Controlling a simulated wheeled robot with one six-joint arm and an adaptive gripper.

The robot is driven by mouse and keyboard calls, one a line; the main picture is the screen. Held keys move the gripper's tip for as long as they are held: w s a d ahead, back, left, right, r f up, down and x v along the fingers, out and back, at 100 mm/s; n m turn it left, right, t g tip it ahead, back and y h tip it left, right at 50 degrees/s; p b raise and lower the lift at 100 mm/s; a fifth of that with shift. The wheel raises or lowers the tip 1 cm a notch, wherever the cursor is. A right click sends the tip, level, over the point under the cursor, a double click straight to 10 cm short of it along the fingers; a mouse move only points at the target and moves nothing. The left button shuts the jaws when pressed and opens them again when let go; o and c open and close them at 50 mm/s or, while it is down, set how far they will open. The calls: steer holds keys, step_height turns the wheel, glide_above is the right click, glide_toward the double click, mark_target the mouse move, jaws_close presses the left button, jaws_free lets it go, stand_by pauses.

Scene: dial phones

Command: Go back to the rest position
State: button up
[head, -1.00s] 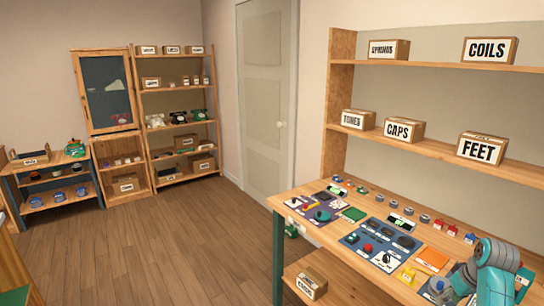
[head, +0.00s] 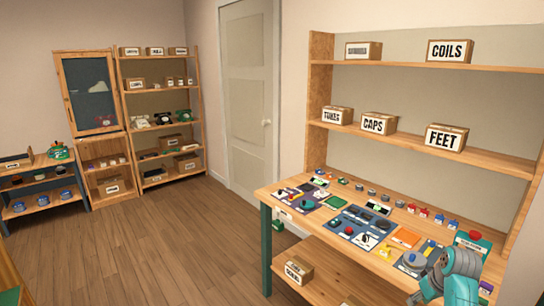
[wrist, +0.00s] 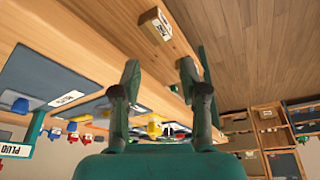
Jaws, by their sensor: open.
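My teal gripper (wrist: 160,70) is open in the wrist view, with two fingers apart and nothing between them. The wrist picture is upside down. In the head view my arm's end shows at the lower right, in front of the workbench (head: 268,204); my gripper (head: 416,298) is partly cut off by the bottom edge there. It appears near the bench's front edge; whether it touches anything, I cannot tell.
Dark mats with phone parts cover the bench top. Wall shelves hold boxes marked COILS (head: 450,51), CAPS (head: 379,123) and FEET (head: 445,138). A labelled box (head: 298,271) sits on the lower bench shelf. The wooden floor (head: 165,250) at left is clear.

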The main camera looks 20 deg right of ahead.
steer(key=s+a+f+t+h, duration=0.15)
steer(key=s+a+f, duration=0.25)
steer(key=a+f, duration=0.6)
steer(key=s+a+f+t, duration=0.2)
steer(key=s+a+f, duration=0.2)
steer(key=a+f, duration=0.55)
steer(key=s+a+r+t, duration=0.3)
steer(key=s+a, duration=0.9)
steer(key=a, duration=0.1)
steer(key=s+a+r+t+y, duration=0.1)
steer(key=s+a+r, duration=0.3)
steer(key=s+r, duration=0.6)
steer(key=s+a+r+n+t+y, duration=0.1)
steer(key=s+a+r+t, duration=0.2)
steer(key=s+r, duration=0.6)
steer(key=shift+s+a+r+n, duration=0.3)
steer(key=shift+s+a+r, duration=0.1)
steer(key=shift+a, duration=0.65)
steer(key=shift+t, duration=0.25)
